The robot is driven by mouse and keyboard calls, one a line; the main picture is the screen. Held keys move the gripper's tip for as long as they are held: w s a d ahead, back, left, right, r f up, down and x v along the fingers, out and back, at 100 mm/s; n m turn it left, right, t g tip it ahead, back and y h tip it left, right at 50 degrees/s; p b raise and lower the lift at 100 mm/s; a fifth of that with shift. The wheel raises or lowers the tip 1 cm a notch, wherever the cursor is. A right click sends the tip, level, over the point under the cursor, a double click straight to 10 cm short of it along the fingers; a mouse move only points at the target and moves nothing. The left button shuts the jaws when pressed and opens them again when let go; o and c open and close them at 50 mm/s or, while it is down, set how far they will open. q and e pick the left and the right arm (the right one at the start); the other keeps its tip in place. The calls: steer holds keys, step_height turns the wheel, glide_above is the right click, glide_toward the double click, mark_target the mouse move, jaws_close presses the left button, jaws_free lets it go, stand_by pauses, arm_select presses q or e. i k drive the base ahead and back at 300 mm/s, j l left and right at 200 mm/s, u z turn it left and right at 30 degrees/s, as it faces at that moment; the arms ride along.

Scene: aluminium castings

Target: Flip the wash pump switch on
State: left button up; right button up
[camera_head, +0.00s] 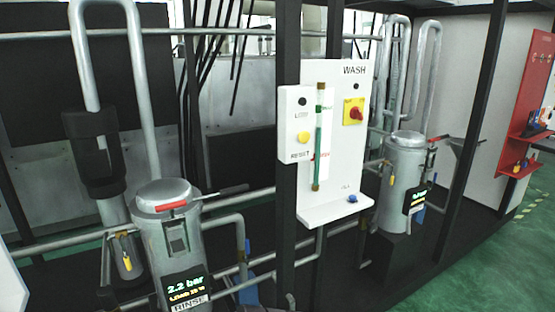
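A white panel (341,160) marked WASH stands upright in the middle of the view. A red rotary switch knob (355,114) sits on a yellow plate at its upper right, below a small dark round lamp. The knob's position is too small to read. A clear tube (319,140) with green fluid runs up the panel. A smaller box (297,130) to its left carries a dark lamp and a yellow button (303,138) above the word RESET. Neither of my grippers shows in this view.
A grey RINSE canister (165,225) with a lit display reading 2.2 bar stands at left. Another canister (401,180) with a display stands right of the panel. Dark posts and pipes surround them. A red rack (531,115) is at far right. Green floor (480,270) is open at lower right.

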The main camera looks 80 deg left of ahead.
mark_target(355, 113)
steer(key=u, duration=2.35)
